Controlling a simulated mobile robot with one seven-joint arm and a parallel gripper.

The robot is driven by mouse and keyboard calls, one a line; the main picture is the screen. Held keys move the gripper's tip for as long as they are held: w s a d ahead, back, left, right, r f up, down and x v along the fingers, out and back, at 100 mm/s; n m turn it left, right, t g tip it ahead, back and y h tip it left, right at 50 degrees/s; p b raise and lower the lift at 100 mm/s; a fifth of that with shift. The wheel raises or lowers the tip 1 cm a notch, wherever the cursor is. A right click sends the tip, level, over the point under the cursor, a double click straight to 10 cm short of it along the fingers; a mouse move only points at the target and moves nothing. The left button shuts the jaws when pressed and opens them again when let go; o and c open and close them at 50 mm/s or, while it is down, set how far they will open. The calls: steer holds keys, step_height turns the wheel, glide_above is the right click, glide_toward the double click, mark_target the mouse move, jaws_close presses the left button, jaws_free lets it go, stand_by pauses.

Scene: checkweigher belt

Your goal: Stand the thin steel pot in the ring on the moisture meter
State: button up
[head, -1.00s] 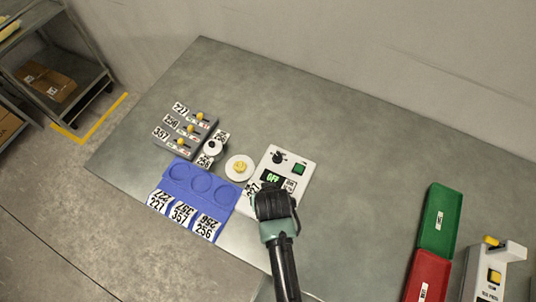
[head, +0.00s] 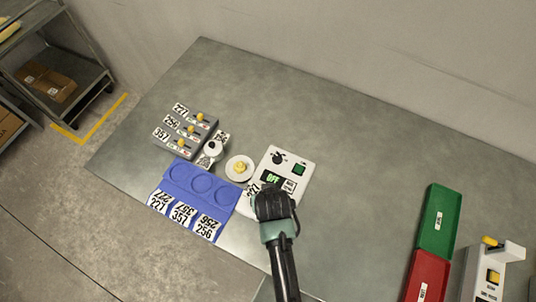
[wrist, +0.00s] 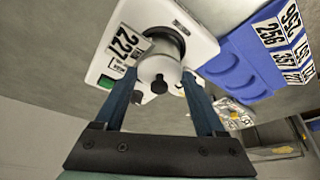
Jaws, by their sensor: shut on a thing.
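The moisture meter (head: 290,155) is a white box with an OFF display, a black knob and a green button; it also shows in the wrist view (wrist: 196,45). My gripper (wrist: 160,74) is shut on the thin steel pot (wrist: 157,66), a small metal cylinder with a black knob and a 227 label (wrist: 126,44). The pot is over the near part of the meter. In the head view my gripper (head: 272,192) hides most of the pot and the ring. I cannot tell whether the pot is seated in the ring.
Left of the meter are a white dish (head: 231,174) with a yellow lump, a lidded pot (head: 212,147), a blue three-place holder (head: 203,186) and a grey block (head: 172,138) with yellow knobs. Green (head: 439,220) and red (head: 427,275) trays lie right. The table's middle is clear.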

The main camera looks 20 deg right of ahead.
steer(key=o, duration=1.3)
steer(key=shift+c, duration=0.2)
steer(key=shift+r, duration=0.15)
step_height(320, 180, up, 7)
steer(key=p, duration=0.7)
jaws_close()
